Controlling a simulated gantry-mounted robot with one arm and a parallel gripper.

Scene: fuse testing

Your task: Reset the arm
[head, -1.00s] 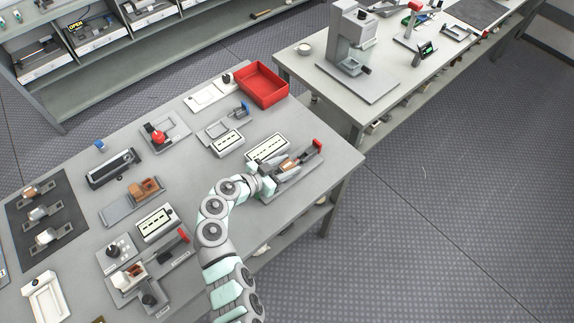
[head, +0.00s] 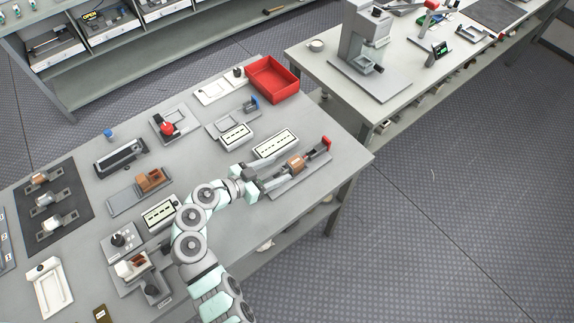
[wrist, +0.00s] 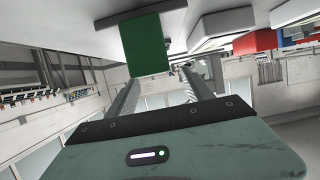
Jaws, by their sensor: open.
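My arm (head: 193,245) reaches up from the bottom of the head view over the front of the near table. My gripper (head: 262,184) is at the near left end of a grey fixture (head: 290,181) with a red end piece and a copper-coloured cylinder (head: 296,161) in it. In the wrist view the two fingers of my gripper (wrist: 165,85) are apart, with nothing held between them. A green block (wrist: 145,43) shows beyond the fingers there; I cannot tell what it belongs to.
A red bin (head: 273,80) stands at the table's back right corner. Fixtures with white label plates (head: 275,143) lie behind my gripper. A dark mat (head: 55,208) with several holders is at the left. A second table (head: 400,60) holds a grey press.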

